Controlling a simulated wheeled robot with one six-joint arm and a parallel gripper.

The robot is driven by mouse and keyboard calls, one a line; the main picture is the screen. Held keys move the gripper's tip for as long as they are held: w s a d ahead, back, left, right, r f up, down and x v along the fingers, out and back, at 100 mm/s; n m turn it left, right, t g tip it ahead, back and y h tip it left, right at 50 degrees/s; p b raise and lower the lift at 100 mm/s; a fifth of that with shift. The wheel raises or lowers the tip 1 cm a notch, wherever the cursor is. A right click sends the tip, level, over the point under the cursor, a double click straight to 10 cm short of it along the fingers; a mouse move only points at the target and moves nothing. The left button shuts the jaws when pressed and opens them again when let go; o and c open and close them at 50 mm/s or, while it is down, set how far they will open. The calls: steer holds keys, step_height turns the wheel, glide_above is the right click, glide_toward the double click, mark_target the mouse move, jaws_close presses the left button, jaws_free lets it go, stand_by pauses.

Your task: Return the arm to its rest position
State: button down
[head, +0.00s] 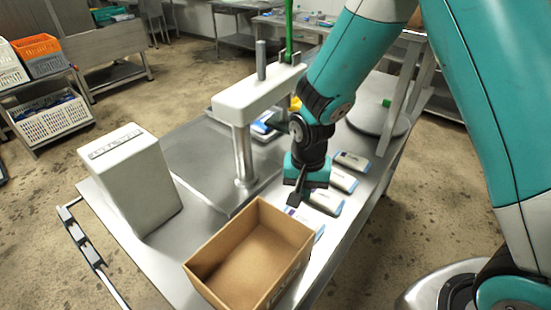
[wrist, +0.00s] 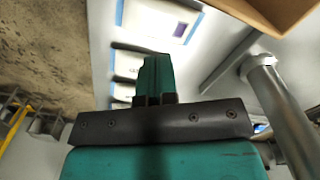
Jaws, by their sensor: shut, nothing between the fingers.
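My teal arm reaches over the metal table in the head view, bent downward. My gripper (head: 295,197) is shut and empty, above the table between the cardboard box and the row of pouches. In the wrist view its closed fingers (wrist: 154,75) point toward the pouches. A white pouch with a blue edge (wrist: 160,18) lies beyond the fingertips. Several pouches, such as one at the row's far end (head: 351,161), lie along the table's right side.
An open, empty-looking cardboard box (head: 207,270) stands at the table's front. A grey post with a white arm (head: 243,150) rises close left of my gripper. A white box-shaped unit (head: 130,180) stands at the left. Crates (head: 55,122) fill a rack farther left.

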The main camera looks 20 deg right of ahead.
steer(key=s+a+r+n+y, duration=0.2)
steer(key=s+r+n, duration=0.4)
steer(key=s+r, duration=0.3)
steer(key=s+a+r+n+y, duration=0.2)
steer(key=s+r+n, duration=0.4)
steer(key=s+r, duration=0.3)
step_height(320, 180, up, 4)
steer(key=shift+s+a+f, duration=0.1)
steer(key=shift+s+a, duration=0.05)
steer(key=shift+s, duration=0.2)
